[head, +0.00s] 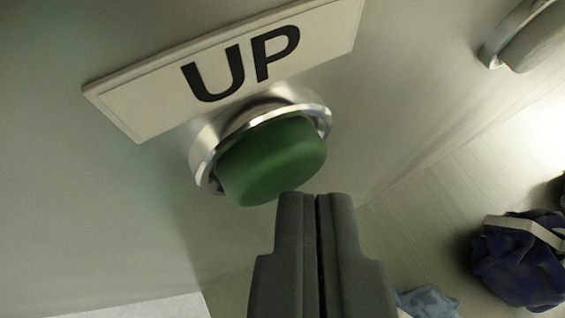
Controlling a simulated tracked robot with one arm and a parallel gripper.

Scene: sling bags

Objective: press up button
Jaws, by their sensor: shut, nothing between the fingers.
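The green up button (271,160) stands out from a silver metal ring on a pale wall panel. A white plate (225,66) with the black word "UP" is fixed just above it. My gripper (317,197) is shut and empty, with its dark grey fingers side by side. The fingertips are just below and slightly right of the button in the picture. They overlap its lower edge or come very near it; I cannot tell whether they touch it.
Part of another round fitting with a metal ring (497,50) shows at the upper right. A dark blue bag (518,262) lies at the right, and a light blue item (428,301) shows beside my gripper at the bottom. The wall panel left of the button is bare.

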